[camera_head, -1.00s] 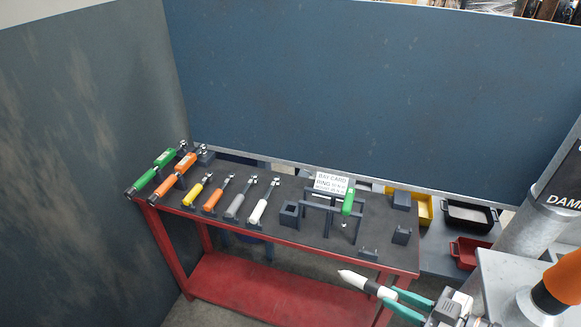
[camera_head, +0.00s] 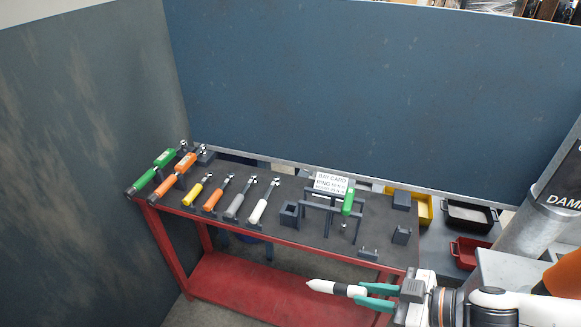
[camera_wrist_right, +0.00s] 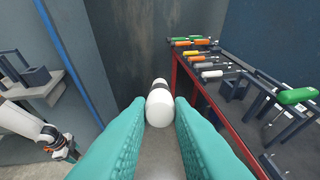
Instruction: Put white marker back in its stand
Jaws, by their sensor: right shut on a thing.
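The white marker (camera_head: 326,287), white with a black band, is held in my right gripper (camera_head: 370,297). It lies nearly level, tip to the left, in front of the red-framed bench (camera_head: 290,244) and apart from it. In the right wrist view the marker (camera_wrist_right: 160,106) sits end-on between the teal fingers. A dark block with a square opening (camera_head: 289,214) stands on the bench top and looks like a stand; whether it is the marker's cannot be told. Part of my left arm shows small at the left of the wrist view; its jaws are unclear.
Several torque wrenches lie in rests on the bench's left half. A dark frame with a green-handled tool (camera_head: 348,202) and a sign card (camera_head: 331,182) stand right of the block. Small dark holders (camera_head: 401,235) are at the right end. Bins (camera_head: 470,215) stand beyond.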

